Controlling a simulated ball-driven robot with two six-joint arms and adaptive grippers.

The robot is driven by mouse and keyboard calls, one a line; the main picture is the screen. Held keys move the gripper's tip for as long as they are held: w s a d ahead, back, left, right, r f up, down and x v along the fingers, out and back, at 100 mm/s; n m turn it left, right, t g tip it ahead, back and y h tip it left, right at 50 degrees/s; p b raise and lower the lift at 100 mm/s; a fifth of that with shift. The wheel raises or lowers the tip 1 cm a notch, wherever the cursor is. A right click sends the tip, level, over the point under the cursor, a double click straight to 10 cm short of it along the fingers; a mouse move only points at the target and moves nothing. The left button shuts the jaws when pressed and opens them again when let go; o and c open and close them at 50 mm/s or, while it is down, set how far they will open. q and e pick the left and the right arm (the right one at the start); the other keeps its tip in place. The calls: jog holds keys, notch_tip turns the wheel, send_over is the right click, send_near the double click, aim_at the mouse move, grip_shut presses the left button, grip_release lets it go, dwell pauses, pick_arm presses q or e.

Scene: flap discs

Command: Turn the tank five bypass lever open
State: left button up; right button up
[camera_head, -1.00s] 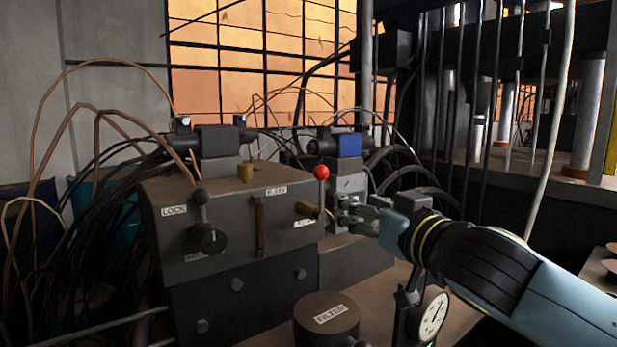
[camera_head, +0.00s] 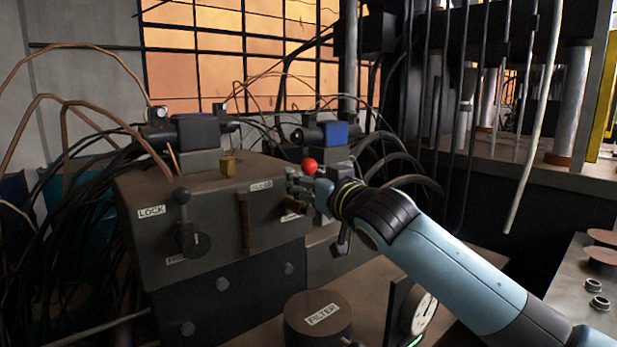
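The bypass lever, with a red ball knob (camera_head: 310,165), stands at the right end of the grey valve box (camera_head: 150,245). My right gripper (camera_head: 297,188) is at the lever just below the red ball, its fingers pointing left. It covers the lever's stem, so I cannot tell whether the fingers are around it or only beside it, or whether they are shut. A small label that seems to read CLOSED (camera_head: 262,185) is on the box left of the gripper. Another label (camera_head: 291,216), too small to read, is below the gripper. My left gripper is not in view.
A second lever (camera_head: 184,215) with LOCK (camera_head: 151,211) beside it is on the box's left. A FILTER canister (camera_head: 318,318) and a gauge (camera_head: 423,314) stand in front. Cables crowd the left; hoses and pipes stand behind my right arm.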

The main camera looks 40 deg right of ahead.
grip_shut()
jog(key=shift+w, duration=0.1)
dwell(0.3)
jog(key=shift+w+f, duration=0.15)
jog(key=shift+f, duration=0.1)
